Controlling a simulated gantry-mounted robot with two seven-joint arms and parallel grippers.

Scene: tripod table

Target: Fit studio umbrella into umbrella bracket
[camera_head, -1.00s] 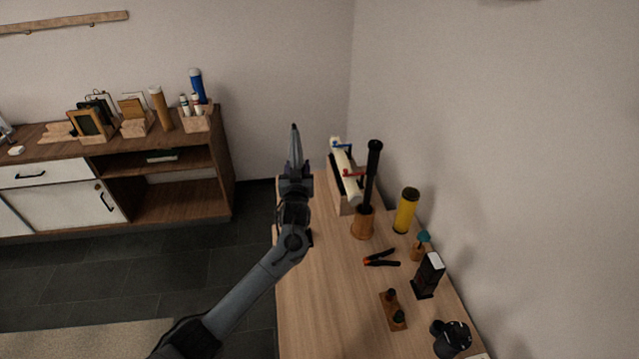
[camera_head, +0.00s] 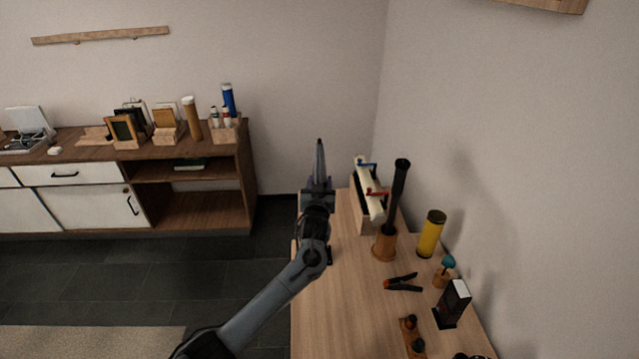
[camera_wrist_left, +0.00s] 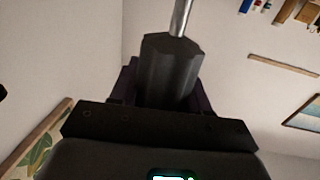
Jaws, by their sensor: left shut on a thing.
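My left gripper (camera_head: 318,186) is shut on a slim, dark grey closed umbrella (camera_head: 320,158), which points up over the table's far left end. In the left wrist view, the umbrella (camera_wrist_left: 168,72) is a dark faceted body between the fingers, with a thin metal shaft (camera_wrist_left: 181,18) rising from it. I cannot pick out the umbrella bracket with certainty; a small dark part (camera_head: 329,256) on the table is mostly hidden behind my left arm. My right gripper is not in view.
On the table (camera_head: 335,315), a long black object (camera_head: 399,190) stands in a wooden holder (camera_head: 384,244), beside a box with a white roll (camera_head: 368,192). A yellow cylinder (camera_head: 431,234), pliers (camera_head: 403,283) and a black box (camera_head: 453,303) stand or lie along the right. The near-left tabletop is clear.

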